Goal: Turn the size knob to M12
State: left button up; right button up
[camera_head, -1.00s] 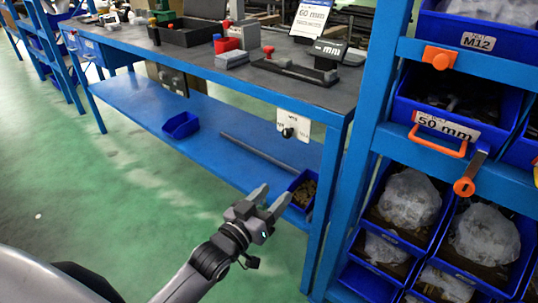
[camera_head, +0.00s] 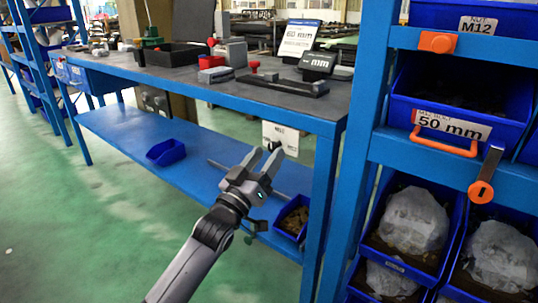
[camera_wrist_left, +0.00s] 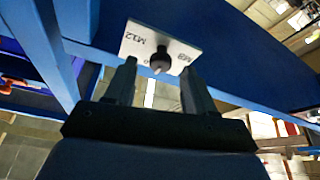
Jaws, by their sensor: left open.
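The size knob (camera_wrist_left: 160,61) is a dark round knob with a pale pointer, on a white plate (camera_wrist_left: 181,50) under the bench edge. In the left wrist view the plate reads M12 on the left and another, partly hidden marking on the right. In the head view the plate (camera_head: 281,134) hangs below the bench top, with the dark knob partly behind my fingers. My left gripper (camera_head: 264,165) is open, its fingers pointing up at the knob. In the wrist view the knob lies between and beyond the fingertips (camera_wrist_left: 157,75); contact cannot be told. My right gripper is not in view.
The blue bench (camera_head: 220,108) has a lower shelf (camera_head: 205,180) holding a rod, a small blue bin (camera_head: 166,152) and a bin of brown parts (camera_head: 294,220). A blue rack post (camera_head: 365,110) and bins stand close on the right. Green floor is clear at left.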

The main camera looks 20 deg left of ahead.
pick_arm(q)
jog(key=shift+x, duration=1.15)
jog(key=shift+c, duration=0.3)
grip_shut()
